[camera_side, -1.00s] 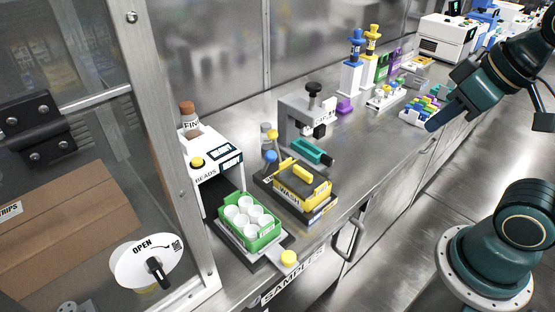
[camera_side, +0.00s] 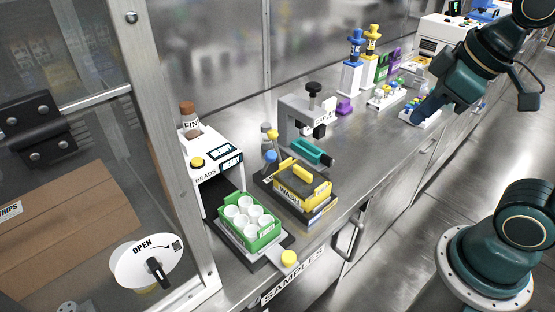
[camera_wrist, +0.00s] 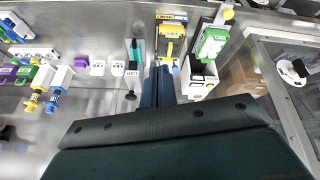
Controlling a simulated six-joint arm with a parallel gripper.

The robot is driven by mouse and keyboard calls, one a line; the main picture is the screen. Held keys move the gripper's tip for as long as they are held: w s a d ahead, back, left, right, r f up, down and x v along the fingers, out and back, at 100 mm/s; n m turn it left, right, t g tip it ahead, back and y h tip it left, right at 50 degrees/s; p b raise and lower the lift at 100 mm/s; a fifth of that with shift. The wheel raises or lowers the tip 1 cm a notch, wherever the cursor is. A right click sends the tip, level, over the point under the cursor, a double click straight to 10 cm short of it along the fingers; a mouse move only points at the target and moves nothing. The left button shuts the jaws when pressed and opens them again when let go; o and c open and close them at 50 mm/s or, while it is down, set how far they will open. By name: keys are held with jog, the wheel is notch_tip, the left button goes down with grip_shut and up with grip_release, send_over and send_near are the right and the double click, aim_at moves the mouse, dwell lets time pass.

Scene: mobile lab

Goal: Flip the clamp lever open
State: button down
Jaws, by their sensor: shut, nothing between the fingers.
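The clamp (camera_side: 297,113) is a grey metal frame with a black knob on top, standing mid-bench in the side view. Its teal lever (camera_side: 313,151) sticks out low toward the bench front, lying roughly flat. In the wrist view the teal lever (camera_wrist: 137,50) is ahead and slightly left of my fingers. My gripper (camera_side: 417,117) is shut and empty, to the right of the clamp and well apart from it in the side view. Its dark blue fingers also show together in the wrist view (camera_wrist: 160,72). The fingertips overlap a rack of coloured tubes in the side view.
A yellow WASH box (camera_side: 302,189) sits just in front of the lever. A green tray of white cups (camera_side: 262,238) and the white BEADS unit (camera_side: 213,172) stand left. Coloured-top bottles (camera_side: 354,70) stand behind.

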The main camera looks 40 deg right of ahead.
aim_at(266, 164)
jog(key=w+a+f+n+g, duration=0.2)
jog(key=w+a+f+n, duration=0.2)
jog(key=w+n, duration=0.7)
jog(key=w+a+f+n+g+y, duration=0.1)
jog(key=w+a+f+n, duration=0.4)
jog(key=n, duration=1.1)
jog(key=shift+w+a+f+n+g+y, duration=0.25)
jog(key=shift+w+f+g, duration=0.55)
jog(key=shift+w+f, duration=1.75)
jog(key=shift+w+r, duration=0.65)
jog(key=shift+w, duration=0.05)
jog(key=f, duration=0.3)
jog(key=w+f, duration=0.1)
jog(key=f, duration=0.2)
jog(key=w+f, duration=0.1)
jog(key=f, duration=0.2)
jog(key=shift+a+f, duration=0.15)
jog(key=shift+a, duration=0.05)
jog(key=shift+w+d+r, duration=0.2)
jog(key=shift+w+d, duration=0.05)
jog(key=shift+w, duration=0.2)
jog(key=shift+w+d+r, duration=0.15)
jog(key=shift+w+d, duration=0.05)
jog(key=shift+w, duration=0.2)
